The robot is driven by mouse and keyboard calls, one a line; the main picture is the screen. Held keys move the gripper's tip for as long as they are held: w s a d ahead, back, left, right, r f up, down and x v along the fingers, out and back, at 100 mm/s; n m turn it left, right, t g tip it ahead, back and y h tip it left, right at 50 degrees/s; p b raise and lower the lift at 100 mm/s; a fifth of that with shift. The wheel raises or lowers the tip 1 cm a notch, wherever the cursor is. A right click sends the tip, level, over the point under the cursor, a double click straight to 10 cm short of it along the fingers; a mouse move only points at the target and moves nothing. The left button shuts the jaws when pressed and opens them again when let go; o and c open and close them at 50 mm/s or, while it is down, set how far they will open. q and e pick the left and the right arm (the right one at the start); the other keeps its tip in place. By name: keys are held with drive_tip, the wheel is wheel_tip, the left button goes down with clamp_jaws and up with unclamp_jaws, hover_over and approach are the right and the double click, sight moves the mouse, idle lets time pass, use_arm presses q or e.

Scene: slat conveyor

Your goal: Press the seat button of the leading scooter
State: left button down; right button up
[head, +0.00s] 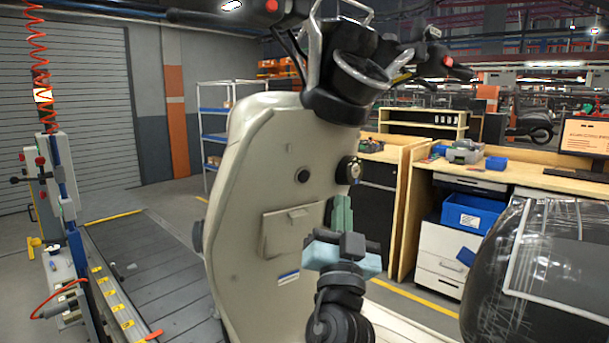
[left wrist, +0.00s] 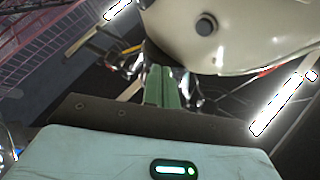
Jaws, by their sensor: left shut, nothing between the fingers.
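The scooter's cream front panel (head: 255,195) stands upright in the middle of the head view, with dark handlebar parts (head: 345,70) above it. It carries a round dark fitting (head: 302,175), a black round knob (head: 349,170) at its right edge and a small hatch (head: 286,232). I cannot tell which fitting is the seat button. My left gripper (head: 341,202) is shut and empty, green fingers pointing up, just below the knob in the picture. In the left wrist view the shut fingers (left wrist: 159,72) are below the cream panel (left wrist: 250,45) and its dark round hole (left wrist: 206,24), apparently apart from them. My right gripper is out of view.
The slat conveyor (head: 155,270) runs at the left, beside a post with red buttons (head: 45,185). A plastic-wrapped dark shape (head: 545,275) fills the lower right. Workbenches (head: 520,175) with a blue bin (head: 473,212) stand behind.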

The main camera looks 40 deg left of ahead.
sight(303, 175)
use_arm(q)
drive_tip(key=w+a+r+p, duration=0.1)
drive_tip(key=w+a, duration=0.1)
drive_tip(key=a, duration=0.5)
drive_tip(key=shift+r+p, duration=0.3)
drive_tip(key=shift+p, duration=0.1)
drive_tip(key=shift+w+a, duration=0.15)
idle(1.7)
drive_tip(key=shift+a, duration=0.2)
drive_tip(key=shift+w+a+r, duration=0.2)
drive_tip(key=shift+a, duration=0.25)
idle(1.0)
drive_tip(key=shift+d+f, duration=0.1)
drive_tip(key=shift+s+d+f+b, duration=0.1)
drive_tip(key=shift+s+d+b, duration=0.25)
drive_tip(key=shift+d, duration=0.4)
drive_tip(key=shift+d+f, duration=0.1)
